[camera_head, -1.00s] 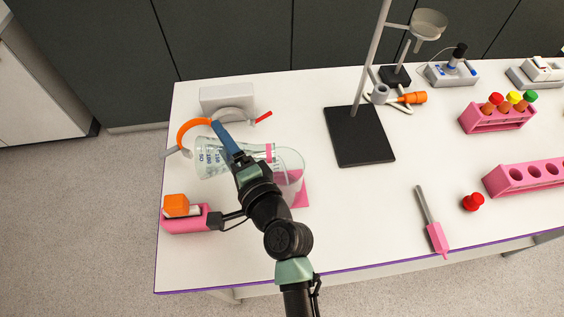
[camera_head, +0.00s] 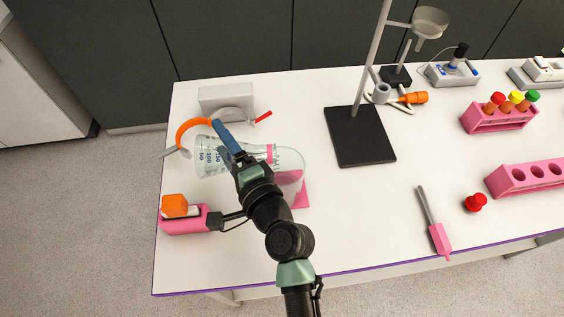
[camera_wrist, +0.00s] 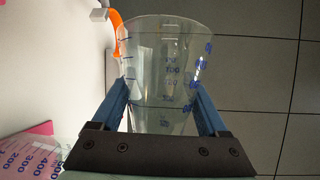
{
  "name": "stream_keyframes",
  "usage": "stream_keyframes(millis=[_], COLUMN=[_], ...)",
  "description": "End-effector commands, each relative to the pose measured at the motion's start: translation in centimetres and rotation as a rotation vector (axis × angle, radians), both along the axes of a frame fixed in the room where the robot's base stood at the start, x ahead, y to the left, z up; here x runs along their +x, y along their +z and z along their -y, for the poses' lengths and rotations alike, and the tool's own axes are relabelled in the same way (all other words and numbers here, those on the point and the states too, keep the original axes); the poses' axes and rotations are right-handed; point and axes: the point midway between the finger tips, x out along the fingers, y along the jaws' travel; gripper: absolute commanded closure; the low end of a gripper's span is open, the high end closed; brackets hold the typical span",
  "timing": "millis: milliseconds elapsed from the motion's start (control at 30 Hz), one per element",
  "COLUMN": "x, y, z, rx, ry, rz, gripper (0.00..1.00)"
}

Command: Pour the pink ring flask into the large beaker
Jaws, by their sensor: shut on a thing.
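My gripper (camera_head: 226,140) is shut on the clear flask (camera_head: 208,155) with blue markings, which lies about level on its side. The flask's wide base points left and its neck, with a pink ring (camera_head: 270,153), points right to the large beaker's mouth. The clear large beaker (camera_head: 297,158) stands on a pink mat (camera_head: 302,199), partly hidden by my arm. In the wrist view, the flask (camera_wrist: 165,70) fills the space between my blue fingers (camera_wrist: 160,105), and a marked beaker wall (camera_wrist: 30,160) shows at lower left. I cannot make out any liquid flowing.
A pink holder with an orange block (camera_head: 176,206) is close to my arm at left. A grey box (camera_head: 226,97) and an orange curved piece (camera_head: 190,128) lie behind the flask. A black stand base (camera_head: 360,136) is at right. The table front between beaker and pink-handled tool (camera_head: 439,237) is clear.

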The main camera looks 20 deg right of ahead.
Motion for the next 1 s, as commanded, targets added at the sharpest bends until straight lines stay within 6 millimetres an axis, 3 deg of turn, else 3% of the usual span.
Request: stream_keyframes(millis=[333,433,567,700,1000], x=[0.0,0.1,0.4,0.4,0.3], y=[0.1,1.4,-1.5,-4.0,-4.0], z=[0.1,-0.2,-1.3,-0.9,-0.7], rx=[0.01,-0.068,-0.319,-0.486,-0.524], ry=[0.0,0.001,0.002,-0.004,-0.005], rz=[0.005,-0.024,-0.117,-0.174,-0.187], gripper=[1.0,1.0,1.0,1.0,1.0])
